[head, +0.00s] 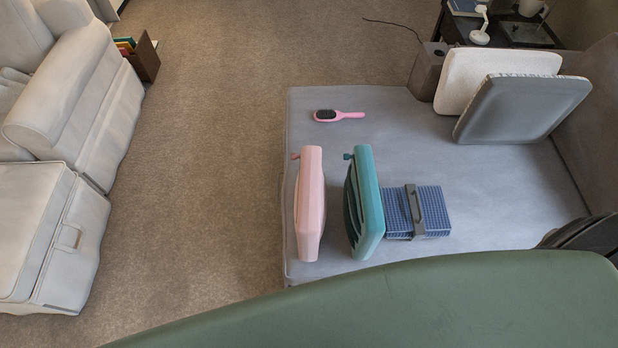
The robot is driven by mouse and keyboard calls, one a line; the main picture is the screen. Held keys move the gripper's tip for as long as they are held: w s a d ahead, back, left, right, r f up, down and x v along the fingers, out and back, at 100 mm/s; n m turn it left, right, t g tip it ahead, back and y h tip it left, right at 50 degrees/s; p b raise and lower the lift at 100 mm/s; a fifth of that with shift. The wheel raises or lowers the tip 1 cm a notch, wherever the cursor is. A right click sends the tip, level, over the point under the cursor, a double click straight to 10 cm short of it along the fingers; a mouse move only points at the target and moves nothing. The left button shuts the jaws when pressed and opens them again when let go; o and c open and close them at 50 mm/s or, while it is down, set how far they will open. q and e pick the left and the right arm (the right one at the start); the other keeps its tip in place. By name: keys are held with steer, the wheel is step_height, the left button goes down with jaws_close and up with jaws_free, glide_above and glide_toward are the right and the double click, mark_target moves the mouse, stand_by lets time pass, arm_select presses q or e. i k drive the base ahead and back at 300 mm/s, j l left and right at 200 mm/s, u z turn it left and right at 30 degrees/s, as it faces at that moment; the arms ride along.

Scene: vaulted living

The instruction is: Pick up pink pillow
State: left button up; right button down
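A pink, slab-like thing (310,203) stands on edge on the grey sofa seat (470,200), close to its left edge. It is the only large pink thing in view and may be the pink pillow, seen mostly from above along its narrow side. A small pink knob sticks out at its far left. It stands apart from a similar teal thing (368,200) to its right. Neither of my grippers shows in the head view.
A pink-handled hairbrush (339,115) lies behind. A blue ribbed case (434,208) lies right of the teal thing. White (475,75) and grey (520,108) pillows lean at the back right. A large green surface (430,305) crosses the front. Carpet (200,180) is clear left of the sofa.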

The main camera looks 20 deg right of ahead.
mark_target(310, 206)
steer(key=j+z, duration=0.3)
steer(key=j, duration=0.15)
steer(key=j+z, duration=0.35)
steer(key=i+j+z, duration=0.3)
steer(key=j+z, duration=0.3)
steer(key=j, duration=0.15)
